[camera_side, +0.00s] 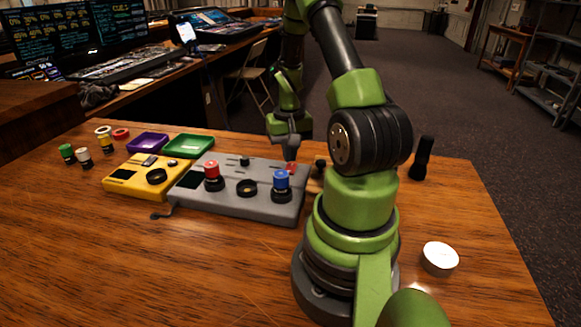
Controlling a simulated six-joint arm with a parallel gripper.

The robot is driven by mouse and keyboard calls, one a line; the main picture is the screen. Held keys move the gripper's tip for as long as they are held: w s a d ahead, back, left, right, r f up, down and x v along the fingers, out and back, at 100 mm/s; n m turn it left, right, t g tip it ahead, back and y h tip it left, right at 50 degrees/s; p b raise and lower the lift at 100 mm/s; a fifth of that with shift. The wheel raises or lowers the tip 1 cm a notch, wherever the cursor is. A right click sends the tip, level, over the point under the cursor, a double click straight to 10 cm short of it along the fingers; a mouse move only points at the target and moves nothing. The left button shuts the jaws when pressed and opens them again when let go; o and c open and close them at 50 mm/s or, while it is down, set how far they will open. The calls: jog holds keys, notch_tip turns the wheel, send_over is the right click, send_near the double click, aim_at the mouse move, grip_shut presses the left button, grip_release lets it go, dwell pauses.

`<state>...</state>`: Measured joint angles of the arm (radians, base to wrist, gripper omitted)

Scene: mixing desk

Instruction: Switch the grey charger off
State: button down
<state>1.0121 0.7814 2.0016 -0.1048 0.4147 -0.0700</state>
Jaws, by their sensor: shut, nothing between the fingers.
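The grey charger (226,201) sits on the wooden desk left of my arm's base. It has a dark screen at its left end, a red-topped cell (212,170) and a blue-topped cell (281,180) standing in round sockets, and an empty black socket (247,188) between them. A small black knob (245,161) stands at its back. A small red part (291,168) shows at its back right corner. My gripper (290,160) is shut and empty, pointing down right at this red part. I cannot tell whether they touch, or how the switch is set.
A yellow charger (135,186) adjoins on the left. Purple (148,143) and green (190,146) trays lie behind. Several small cells stand at the far left. The front desk is clear.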

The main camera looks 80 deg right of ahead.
aim_at(289, 171)
jog(key=shift+r, duration=2.05)
